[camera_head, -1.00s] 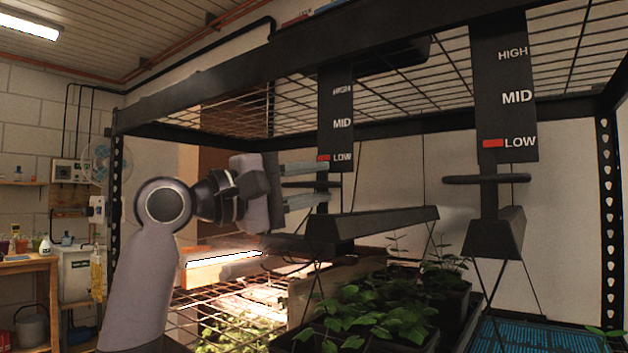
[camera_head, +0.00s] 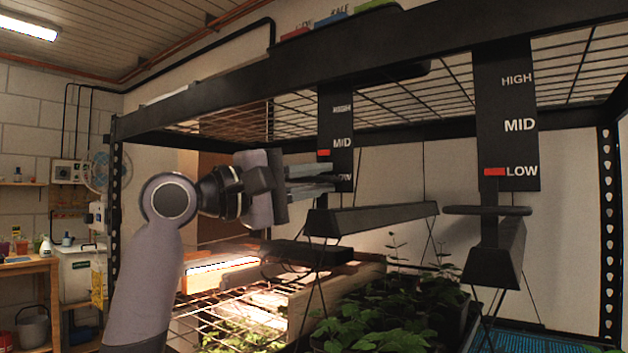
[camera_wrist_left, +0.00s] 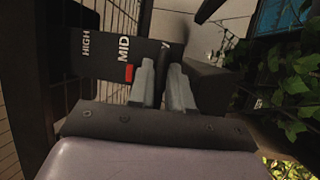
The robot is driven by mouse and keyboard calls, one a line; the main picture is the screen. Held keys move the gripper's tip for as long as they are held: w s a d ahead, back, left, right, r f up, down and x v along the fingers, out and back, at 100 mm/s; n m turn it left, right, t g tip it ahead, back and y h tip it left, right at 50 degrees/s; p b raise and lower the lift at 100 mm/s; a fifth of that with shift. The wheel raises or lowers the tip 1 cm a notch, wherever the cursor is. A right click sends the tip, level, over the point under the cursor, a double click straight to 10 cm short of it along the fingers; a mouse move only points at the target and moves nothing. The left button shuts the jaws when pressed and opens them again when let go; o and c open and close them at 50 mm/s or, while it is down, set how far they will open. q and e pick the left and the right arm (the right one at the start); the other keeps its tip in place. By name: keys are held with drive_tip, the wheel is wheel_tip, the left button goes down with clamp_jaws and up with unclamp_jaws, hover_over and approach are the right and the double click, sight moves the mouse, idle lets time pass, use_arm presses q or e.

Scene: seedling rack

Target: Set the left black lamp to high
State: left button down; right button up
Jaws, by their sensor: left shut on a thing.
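The left black lamp (camera_head: 375,218) hangs under the rack on its black scale plate (camera_head: 336,115), marked HIGH, MID and LOW. Its red marker (camera_head: 324,153) is a little below MID and above LOW. My left gripper (camera_head: 326,179) is shut at the lamp's handle bar, which its fingers mostly hide, just above the lamp body. In the left wrist view, the fingers (camera_wrist_left: 163,72) are close together in front of the plate (camera_wrist_left: 122,55), with the red marker (camera_wrist_left: 129,73) near MID. My right gripper is out of view.
A second black lamp (camera_head: 496,253) hangs at the right with its marker (camera_head: 495,172) at LOW. Leafy seedlings (camera_head: 390,310) stand below the left lamp. The rack's front beam (camera_head: 260,82) and wire shelf (camera_head: 400,95) are above my gripper.

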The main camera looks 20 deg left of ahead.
use_arm(q)
wheel_tip(320, 180, up, 8)
drive_tip(key=p, duration=0.6)
drive_tip(key=shift+s+a+f, duration=0.15)
drive_tip(key=shift+a+f, duration=0.05)
drive_tip(key=shift+f, duration=0.05)
drive_tip(key=c, duration=1.2)
unclamp_jaws()
drive_tip(key=shift+c, duration=0.2)
drive_tip(key=shift+d, duration=0.1)
drive_tip(key=shift+f, duration=0.15)
